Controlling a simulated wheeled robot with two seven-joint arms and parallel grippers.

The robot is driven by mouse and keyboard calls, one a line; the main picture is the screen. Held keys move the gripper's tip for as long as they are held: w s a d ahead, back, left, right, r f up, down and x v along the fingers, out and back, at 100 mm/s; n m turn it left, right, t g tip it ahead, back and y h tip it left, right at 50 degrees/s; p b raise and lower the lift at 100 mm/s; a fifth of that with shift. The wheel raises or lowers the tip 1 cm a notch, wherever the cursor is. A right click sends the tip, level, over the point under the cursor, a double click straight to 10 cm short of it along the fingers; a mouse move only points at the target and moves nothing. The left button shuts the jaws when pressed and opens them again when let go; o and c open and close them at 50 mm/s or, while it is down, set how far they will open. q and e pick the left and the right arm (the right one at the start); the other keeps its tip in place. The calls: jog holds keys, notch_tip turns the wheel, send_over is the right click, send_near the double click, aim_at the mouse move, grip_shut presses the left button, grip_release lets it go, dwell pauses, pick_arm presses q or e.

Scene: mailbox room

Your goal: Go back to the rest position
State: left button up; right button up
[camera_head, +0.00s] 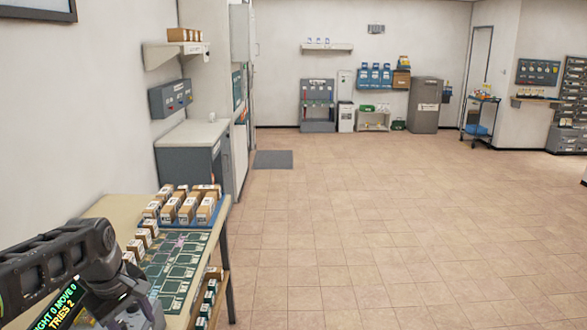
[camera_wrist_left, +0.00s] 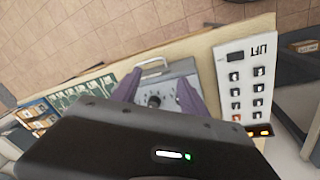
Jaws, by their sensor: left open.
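My left arm (camera_head: 60,262) comes in from the left in the head view, over the near end of the table (camera_head: 121,209). Its gripper tips are not clearly seen there. In the left wrist view my left gripper (camera_wrist_left: 157,88) is open, with its two dark fingers apart. A grey device (camera_wrist_left: 155,69) with a metal handle and a dark knob shows between and beyond the fingers. Nothing is seen gripped, and I cannot tell whether the fingers touch the device. My right gripper is not in view.
A white keypad marked LIFT (camera_wrist_left: 246,82) stands beside the grey device. Small boxes (camera_head: 187,207) stand in a blue tray, and a green patterned board (camera_head: 176,262) lies on the table. A sign with lit text (camera_head: 55,303) is at lower left. Open tiled floor (camera_head: 390,220) lies right.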

pick_arm(q)
jog(key=w+d+f+m+t+h, duration=0.1)
jog(key=w+d+f+m+t, duration=0.2)
jog(key=w+d+f+m, duration=0.4)
jog(key=s+d+f+m+h, duration=0.1)
jog(key=s+d+f, duration=0.1)
jog(key=d+f, duration=0.55)
jog(key=s+d+f+m, duration=0.1)
jog(key=s+d+f, duration=0.3)
jog(key=f, duration=0.6)
jog(key=s+d+f+g, duration=0.1)
jog(key=s+d+f, duration=0.3)
jog(key=s, duration=0.3)
jog(key=s+d+f+m+g+h, duration=0.1)
jog(key=s+d+f+g, duration=0.1)
jog(key=s+d+f, duration=0.2)
jog(key=s+d+f+g+h, duration=0.1)
jog(key=s+d+f, duration=0.3)
jog(key=s, duration=0.8)
notch_tip(320, 180, down, 3)
jog(key=shift+r+m+g, duration=0.1)
jog(key=shift+m+g, duration=0.3)
